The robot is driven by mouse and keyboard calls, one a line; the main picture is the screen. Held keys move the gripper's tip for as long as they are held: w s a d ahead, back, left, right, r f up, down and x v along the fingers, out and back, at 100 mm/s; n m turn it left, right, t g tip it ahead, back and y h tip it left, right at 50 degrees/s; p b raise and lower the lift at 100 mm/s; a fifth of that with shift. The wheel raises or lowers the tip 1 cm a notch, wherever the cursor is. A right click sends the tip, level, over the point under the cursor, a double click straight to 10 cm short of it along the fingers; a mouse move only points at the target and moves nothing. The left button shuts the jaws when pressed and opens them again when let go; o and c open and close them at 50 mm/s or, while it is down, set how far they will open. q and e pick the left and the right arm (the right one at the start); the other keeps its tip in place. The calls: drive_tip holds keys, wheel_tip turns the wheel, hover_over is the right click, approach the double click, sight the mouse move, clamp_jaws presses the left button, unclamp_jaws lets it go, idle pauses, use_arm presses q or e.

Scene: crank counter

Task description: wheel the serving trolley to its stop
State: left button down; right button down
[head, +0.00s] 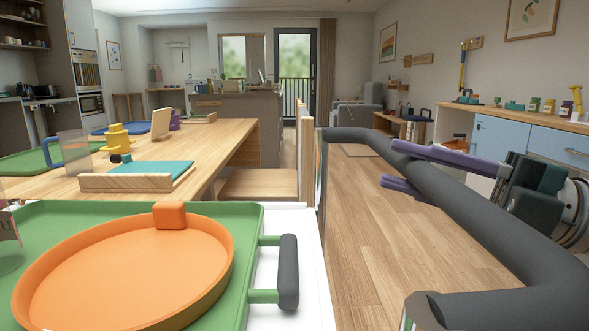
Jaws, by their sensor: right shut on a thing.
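The serving trolley's white top (309,268) is at the lower left, close to me. It carries a green tray (249,222) with a dark side handle and a round orange pan (125,271). A thick dark grey push bar (482,205) bends out over the floor to the right of the trolley top. My right gripper (393,166) comes in from the right with its purple fingers on either side of the bar, shut on it. My left gripper does not show. The trolley's wheels are hidden, and I cannot make out a stop for certain.
A wooden table (222,142) with dishes stands beyond the trolley, with a wooden chair (262,184) at its right. A blue-fronted counter (502,137) runs along the right wall. The wooden floor (370,222) between is clear, with a flat brownish patch (361,150) farther off.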

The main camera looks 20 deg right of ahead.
drive_tip(key=shift+s+d, duration=0.15)
drive_tip(key=shift+d, duration=0.4)
drive_tip(key=c, duration=0.6)
unclamp_jaws()
drive_tip(key=v, duration=1)
